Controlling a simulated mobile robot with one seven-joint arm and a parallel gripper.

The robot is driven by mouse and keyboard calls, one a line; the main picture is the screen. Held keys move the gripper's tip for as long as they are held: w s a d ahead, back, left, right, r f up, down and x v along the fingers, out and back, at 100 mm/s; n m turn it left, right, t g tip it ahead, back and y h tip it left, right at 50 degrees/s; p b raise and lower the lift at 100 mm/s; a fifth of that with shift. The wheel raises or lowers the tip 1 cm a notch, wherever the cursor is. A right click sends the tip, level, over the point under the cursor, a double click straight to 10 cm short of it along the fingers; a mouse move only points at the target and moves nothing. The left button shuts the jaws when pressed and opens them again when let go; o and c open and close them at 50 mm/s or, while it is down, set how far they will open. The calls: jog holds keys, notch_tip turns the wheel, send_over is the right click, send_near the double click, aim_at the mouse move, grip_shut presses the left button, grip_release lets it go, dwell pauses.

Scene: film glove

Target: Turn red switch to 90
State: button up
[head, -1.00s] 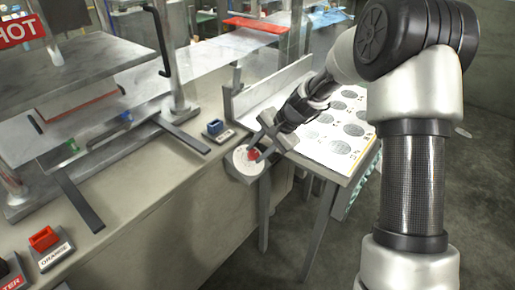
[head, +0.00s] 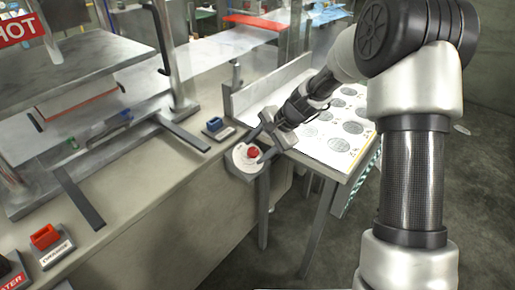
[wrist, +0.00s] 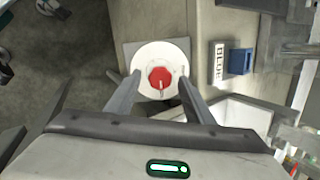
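The red switch (head: 253,152) is a round red knob on a white dial plate (head: 241,164) at the bench's corner. In the wrist view the red knob (wrist: 160,78) sits at the middle of its white disc (wrist: 147,56), with a pale pointer mark toward the bottom of the picture. My gripper (head: 266,144) is just beside the knob in the head view. In the wrist view my gripper (wrist: 157,88) is open, with one finger on each side of the knob and a gap to it on both sides. Dial markings are too small to read.
A blue switch (head: 215,125) labelled BLUE stands close to the dial on the bench. A red switch labelled ORANGE (head: 45,237) is at the lower left. A side table with a printed sheet (head: 330,135) lies under my arm. A press (head: 80,80) stands at the left.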

jog(key=p+v, duration=0.2)
jog(key=v, duration=1.5)
jog(key=shift+r+p, duration=0.15)
jog(key=shift+p, duration=0.2)
jog(key=shift+d, duration=0.1)
jog(key=s+d+r+n+t+h, duration=0.1)
jog(key=s+d+r+n+h, duration=0.15)
jog(key=s, duration=0.65)
jog(key=s+d+r+n+t+h, duration=0.15)
jog(key=s+r+n, duration=0.25)
jog(key=s, duration=0.5)
jog(key=s+d+r+n+h, duration=0.2)
jog(key=s+d+r+n, duration=0.1)
jog(key=s, duration=0.6)
notch_tip(320, 180, up, 15)
jog(key=p, duration=1.4)
jog(key=shift+f, duration=0.25)
jog(key=shift+a+n, duration=0.1)
jog(key=shift+n, duration=0.15)
